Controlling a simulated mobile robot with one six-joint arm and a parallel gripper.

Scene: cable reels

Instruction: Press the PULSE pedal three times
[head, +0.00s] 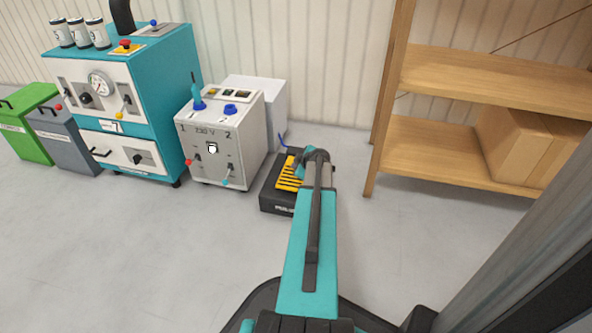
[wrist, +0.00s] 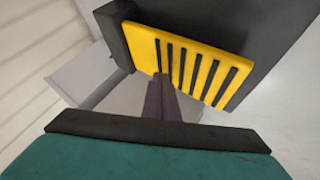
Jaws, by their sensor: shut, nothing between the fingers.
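The PULSE pedal is a black box (head: 276,203) on the floor with a yellow, black-striped foot plate (head: 288,179). Its front lettering is partly readable and partly hidden by my arm. In the wrist view the yellow plate (wrist: 200,62) fills the upper middle, set in the dark housing (wrist: 270,45). My gripper (wrist: 160,82) is shut and empty, its fingertips at the lower left edge of the plate in the picture. I cannot tell whether they touch it. In the head view my arm hides the fingers.
A grey cabinet marked 230 V (head: 222,150) stands just left of the pedal, with a white box (head: 272,100) behind. A teal machine (head: 165,90) and bins stand farther left. A wooden shelf (head: 430,160) holding a carton (head: 518,145) stands right. The floor in front is clear.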

